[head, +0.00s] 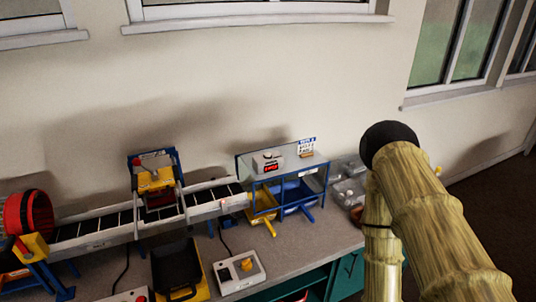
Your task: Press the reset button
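No button here has a label I can read as reset, so I cannot tell which one it is. A white control box (239,273) on the worktop has an orange knob (247,264) and a small dark part. A second white box (122,298), cut by the bottom edge at left, shows a red button (141,298). A small white device with a red display (270,163) sits on the clear-topped blue stand. My arm shows at right, folded at a dark joint; my gripper is not in view.
A conveyor (97,229) runs along the worktop (297,247), with a blue-and-yellow frame (155,180) over it. A red drum (28,214) stands at left. A black-and-yellow tray (178,270) lies in front. Clear containers (347,190) stand near my arm.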

